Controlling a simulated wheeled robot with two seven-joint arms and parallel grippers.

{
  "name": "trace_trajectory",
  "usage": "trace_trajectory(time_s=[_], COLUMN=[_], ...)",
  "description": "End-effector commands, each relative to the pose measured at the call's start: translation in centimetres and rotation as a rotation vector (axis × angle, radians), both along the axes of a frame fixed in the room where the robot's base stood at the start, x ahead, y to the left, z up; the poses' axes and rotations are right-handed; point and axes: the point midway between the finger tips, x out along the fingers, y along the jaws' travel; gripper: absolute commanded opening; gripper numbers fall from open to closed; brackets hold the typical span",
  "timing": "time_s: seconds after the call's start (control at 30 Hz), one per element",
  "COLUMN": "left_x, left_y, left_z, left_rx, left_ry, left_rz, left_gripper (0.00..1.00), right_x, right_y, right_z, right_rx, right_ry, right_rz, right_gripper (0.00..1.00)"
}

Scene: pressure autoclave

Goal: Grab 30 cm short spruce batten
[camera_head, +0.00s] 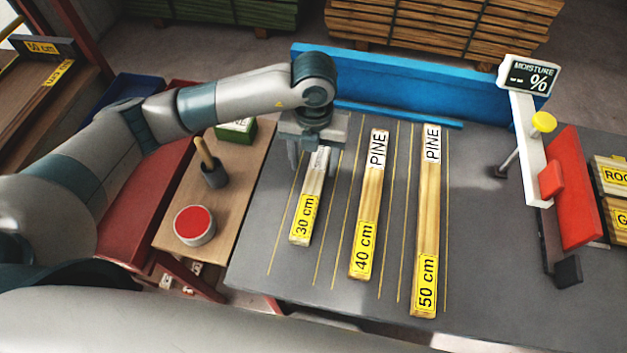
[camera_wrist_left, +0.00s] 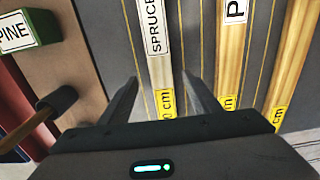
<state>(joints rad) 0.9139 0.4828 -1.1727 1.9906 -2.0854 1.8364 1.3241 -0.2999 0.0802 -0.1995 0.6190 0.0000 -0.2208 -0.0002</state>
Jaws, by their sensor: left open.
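The 30 cm spruce batten (camera_head: 308,205) lies on the dark grey table, the shortest of three battens and the leftmost. Its yellow label reads 30 cm. In the left wrist view the batten (camera_wrist_left: 159,65) shows its white SPRUCE label and runs between the fingers. My left gripper (camera_head: 312,165) is open over the batten's far part, with a finger on either side and its body hiding the far end. It also shows in the left wrist view (camera_wrist_left: 157,100). I cannot tell whether the fingers touch the batten. My right gripper is not in view.
A 40 cm pine batten (camera_head: 370,200) and a 50 cm pine batten (camera_head: 427,220) lie to the right. A blue fence (camera_head: 420,85) stands behind, and a moisture meter (camera_head: 529,75) at right. A side board holds a red-topped can (camera_head: 195,226) and a brush pot (camera_head: 214,173).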

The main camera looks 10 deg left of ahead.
Motion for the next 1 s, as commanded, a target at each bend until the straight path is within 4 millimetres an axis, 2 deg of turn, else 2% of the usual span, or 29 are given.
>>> trace_trajectory(time_s=[0.57,0.8,1.0], left_x=[-0.2,-0.8,-0.7], left_y=[0.0,0.0,-0.1], left_z=[-1.1,-3.6,-5.6], left_rx=[0.001,0.001,-0.001], left_ry=[0.002,0.004,0.002], left_rz=[0.000,0.000,0.001], left_gripper=[0.57,0.57,0.57], right_x=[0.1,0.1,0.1], right_y=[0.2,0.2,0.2], right_z=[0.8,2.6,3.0], right_rx=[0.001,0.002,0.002], right_ry=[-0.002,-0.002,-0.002], right_rz=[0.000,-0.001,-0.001], right_gripper=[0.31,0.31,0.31])
